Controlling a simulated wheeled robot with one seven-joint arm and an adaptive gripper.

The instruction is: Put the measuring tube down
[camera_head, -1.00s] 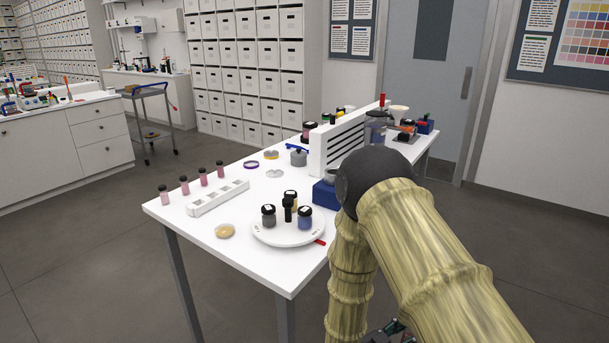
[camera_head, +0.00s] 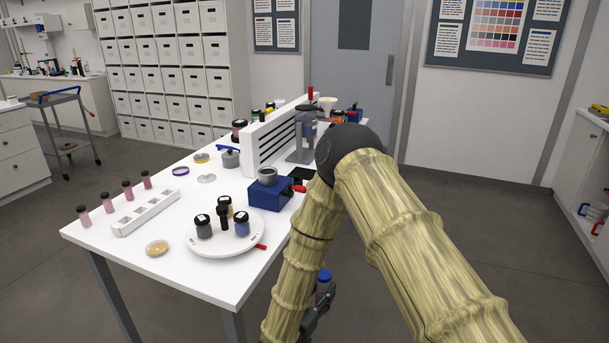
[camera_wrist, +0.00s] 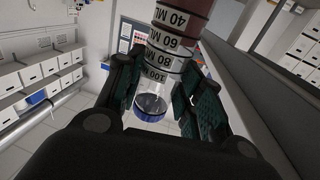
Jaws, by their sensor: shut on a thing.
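The measuring tube (camera_wrist: 165,72) is between the fingers of my gripper (camera_wrist: 160,100) in the wrist view. It is a clear tube with white bands marked 40 to 100, dark red at one end and blue at the other. My gripper is shut on it. In the head view, the tube's blue end (camera_head: 324,276) shows low beside my arm, with part of my gripper (camera_head: 318,312). They appear beyond the right edge of the white table (camera_head: 190,276), over the floor. My arm hides part of the tube and gripper.
A round white tray (camera_head: 215,246) holds dark-capped jars. A white rack (camera_head: 146,212) stands beside several pink vials. A shallow dish (camera_head: 157,248) lies near the front. A blue block (camera_head: 267,195) with a grey cup and a slatted white divider (camera_head: 280,137) stand farther back. The table's front corner is bare.

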